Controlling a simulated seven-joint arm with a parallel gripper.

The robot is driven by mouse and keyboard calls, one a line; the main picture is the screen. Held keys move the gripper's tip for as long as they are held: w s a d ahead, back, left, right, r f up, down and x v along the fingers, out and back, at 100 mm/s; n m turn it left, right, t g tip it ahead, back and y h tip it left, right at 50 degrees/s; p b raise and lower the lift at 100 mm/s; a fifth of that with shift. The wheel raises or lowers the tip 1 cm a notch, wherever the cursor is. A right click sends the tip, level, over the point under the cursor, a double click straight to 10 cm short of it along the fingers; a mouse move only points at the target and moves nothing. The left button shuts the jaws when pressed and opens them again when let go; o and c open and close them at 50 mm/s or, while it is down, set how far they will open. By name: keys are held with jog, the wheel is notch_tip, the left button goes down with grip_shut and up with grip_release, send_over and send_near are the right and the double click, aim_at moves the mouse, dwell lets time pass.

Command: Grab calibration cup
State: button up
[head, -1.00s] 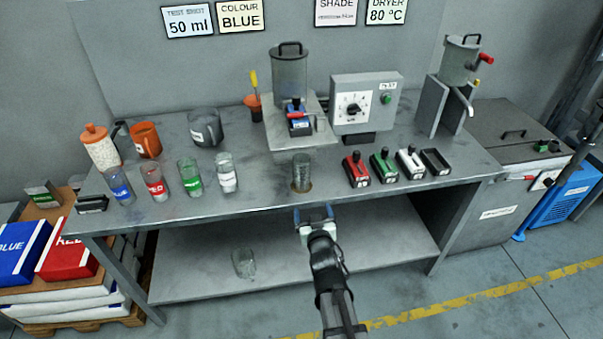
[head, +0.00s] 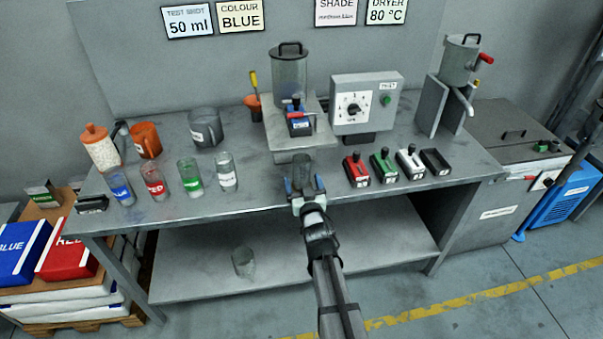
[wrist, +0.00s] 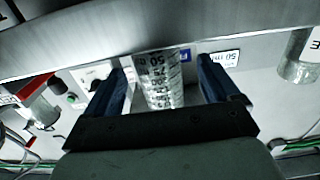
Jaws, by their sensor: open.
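The calibration cup (head: 302,164) is a clear cup standing upright near the front edge of the bench, in the middle. In the wrist view the cup (wrist: 158,75) shows dark graduation marks, including a 50, and appears between the fingers. My gripper (head: 304,186) is open at the bench's front edge, its two blue fingers on either side of the cup's lower part in the head view. In the wrist view my gripper (wrist: 161,80) shows a gap between each finger and the cup. The cup's lower part is partly hidden.
A dispenser stand (head: 322,130) is close behind the cup. Another clear cup (head: 243,262) is on the lower shelf.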

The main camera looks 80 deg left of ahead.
jog(key=shift+w+a, duration=0.15)
jog(key=shift+a, duration=2.7)
jog(key=c, duration=1.2)
jog(key=shift+r, duration=0.1)
